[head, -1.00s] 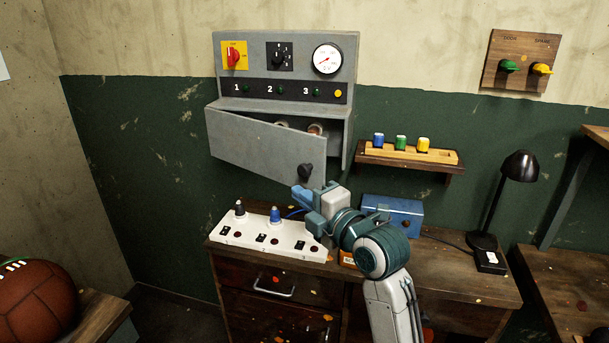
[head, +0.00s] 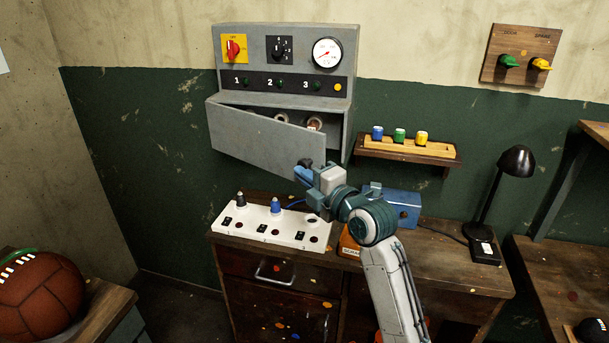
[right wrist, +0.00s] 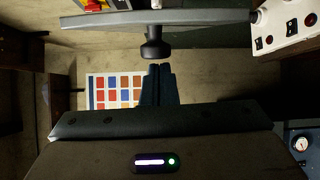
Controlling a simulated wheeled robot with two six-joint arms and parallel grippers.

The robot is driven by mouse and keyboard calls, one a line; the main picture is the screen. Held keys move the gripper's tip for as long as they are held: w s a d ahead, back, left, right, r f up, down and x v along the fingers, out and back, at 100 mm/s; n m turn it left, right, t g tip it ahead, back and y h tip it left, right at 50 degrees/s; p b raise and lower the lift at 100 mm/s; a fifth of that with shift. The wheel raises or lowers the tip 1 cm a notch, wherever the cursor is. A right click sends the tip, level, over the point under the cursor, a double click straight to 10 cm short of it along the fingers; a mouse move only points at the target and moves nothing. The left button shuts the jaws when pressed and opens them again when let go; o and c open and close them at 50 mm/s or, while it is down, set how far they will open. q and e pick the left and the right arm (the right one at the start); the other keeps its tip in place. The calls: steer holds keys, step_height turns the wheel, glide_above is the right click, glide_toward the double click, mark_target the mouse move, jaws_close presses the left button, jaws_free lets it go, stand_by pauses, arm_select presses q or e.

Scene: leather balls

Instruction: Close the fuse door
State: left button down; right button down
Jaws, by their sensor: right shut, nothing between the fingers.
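The fuse door (head: 255,135) is a grey panel on the front of the grey wall cabinet (head: 350,112). It stands partly open, its right side swung out, with a dark gap and round fuses (head: 314,124) showing behind it. My right gripper (head: 302,172) is shut and empty, at the lower right corner of the door, covering most of its black knob. In the right wrist view the door (right wrist: 200,17) is seen edge-on, and the knob (right wrist: 154,46) lies just beyond the closed fingertips (right wrist: 157,68). Whether they touch is unclear. My left gripper is out of view.
A white socket strip (head: 255,225) with two plugs lies on the desk below the door. A blue box (head: 403,207) sits behind my right arm. A shelf (head: 375,150) with coloured fuses and a black lamp (head: 518,162) are to the right.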

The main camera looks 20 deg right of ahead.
steer(key=w+d+r+b, duration=0.1)
steer(key=w+d+b, duration=0.6)
steer(key=w+d, duration=0.2)
steer(key=d, duration=0.2)
steer(key=shift+d, duration=0.4)
steer(key=shift+r, duration=0.1)
steer(key=shift+s, duration=0.1)
